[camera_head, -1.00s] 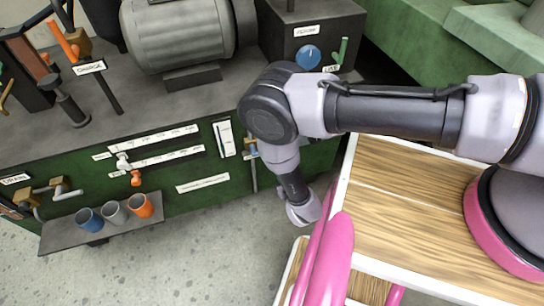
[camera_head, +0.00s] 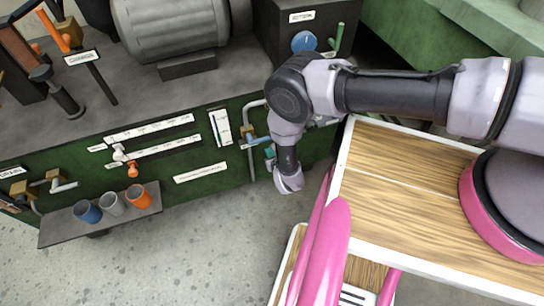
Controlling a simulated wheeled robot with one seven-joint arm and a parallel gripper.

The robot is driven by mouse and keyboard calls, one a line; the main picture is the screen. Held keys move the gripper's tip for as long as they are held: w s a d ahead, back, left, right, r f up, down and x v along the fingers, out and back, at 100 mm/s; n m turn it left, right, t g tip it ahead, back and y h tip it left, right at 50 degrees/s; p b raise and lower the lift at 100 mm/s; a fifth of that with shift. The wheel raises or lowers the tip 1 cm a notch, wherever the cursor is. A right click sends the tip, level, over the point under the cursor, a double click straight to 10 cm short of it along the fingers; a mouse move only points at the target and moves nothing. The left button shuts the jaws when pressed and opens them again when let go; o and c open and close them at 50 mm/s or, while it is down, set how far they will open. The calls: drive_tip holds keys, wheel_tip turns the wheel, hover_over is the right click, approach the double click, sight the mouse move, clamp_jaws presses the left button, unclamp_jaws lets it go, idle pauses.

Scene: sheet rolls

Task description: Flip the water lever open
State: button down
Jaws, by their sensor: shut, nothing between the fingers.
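A blue lever (camera_head: 258,140) sits on a brass valve on a grey pipe at the green machine's front. It may be the water lever, but no readable label confirms this. The lever lies roughly level, with its right end near my arm. My gripper (camera_head: 289,184) hangs to the right of and below the lever, apart from it, over the grey floor. It is shut and empty; its fingertips are small and hard to make out. My arm covers part of the machine front to the right of the valve.
A shelf (camera_head: 75,236) with blue, grey and orange cups juts from the machine's lower left. White and orange sliders (camera_head: 133,169) sit on its front. A blue knob (camera_head: 304,41) is on the dark box behind my arm. A wooden-topped cart (camera_head: 400,180) with pink parts stands at right.

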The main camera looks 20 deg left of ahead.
drive_tip(key=shift+w+a+r, duration=0.1)
drive_tip(key=shift+a+r, duration=0.05)
drive_tip(key=shift+r, duration=0.8)
drive_tip(key=shift+w+a+r, duration=0.1)
drive_tip(key=shift+r, duration=0.85)
